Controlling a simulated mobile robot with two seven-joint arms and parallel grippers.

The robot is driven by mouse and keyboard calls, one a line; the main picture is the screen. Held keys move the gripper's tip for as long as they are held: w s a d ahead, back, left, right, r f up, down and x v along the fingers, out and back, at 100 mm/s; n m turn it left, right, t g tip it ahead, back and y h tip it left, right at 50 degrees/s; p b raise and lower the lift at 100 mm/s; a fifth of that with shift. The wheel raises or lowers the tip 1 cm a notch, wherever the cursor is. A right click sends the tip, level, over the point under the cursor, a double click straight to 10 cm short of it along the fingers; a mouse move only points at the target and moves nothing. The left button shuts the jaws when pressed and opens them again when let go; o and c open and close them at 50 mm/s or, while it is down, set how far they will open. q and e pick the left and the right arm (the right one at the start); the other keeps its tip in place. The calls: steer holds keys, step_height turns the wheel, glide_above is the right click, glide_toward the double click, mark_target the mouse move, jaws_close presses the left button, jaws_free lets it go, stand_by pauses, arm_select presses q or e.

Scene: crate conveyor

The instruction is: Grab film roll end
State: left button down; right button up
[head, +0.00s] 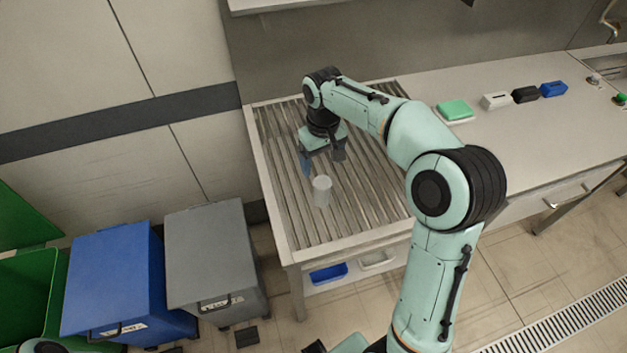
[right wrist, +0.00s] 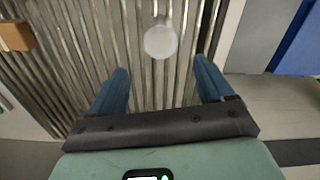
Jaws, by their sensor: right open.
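The film roll (head: 321,190) is a pale, translucent white cylinder standing upright on the slatted conveyor. In the right wrist view the film roll (right wrist: 160,40) shows from above as a pale round top, just beyond the fingertips and roughly centred between them. No loose film end can be made out. My right gripper (head: 321,160) is above the conveyor, close behind the roll in the head view. Its two blue fingers are spread wide with nothing between them, as the right wrist view also shows (right wrist: 162,74). My left gripper is not seen.
The conveyor has a raised pale frame (head: 271,203). Blue (head: 110,275), grey (head: 208,245) and green (head: 25,295) bins stand to its left. A green-topped item (head: 455,110) and small boxes sit on the counter. An orange-brown block (right wrist: 17,36) lies on the slats.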

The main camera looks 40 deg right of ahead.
mark_target(323, 180)
steer(key=f, duration=0.4)
steer(key=s+f, duration=0.1)
steer(key=f, duration=0.1)
steer(key=shift+f+b, duration=0.15)
steer(key=shift+b, duration=0.2)
steer(key=shift+w+f, duration=0.1)
steer(key=shift+f, duration=0.4)
steer(key=f, duration=0.5)
steer(key=shift+s+a, duration=0.2)
steer(key=c, duration=1.1)
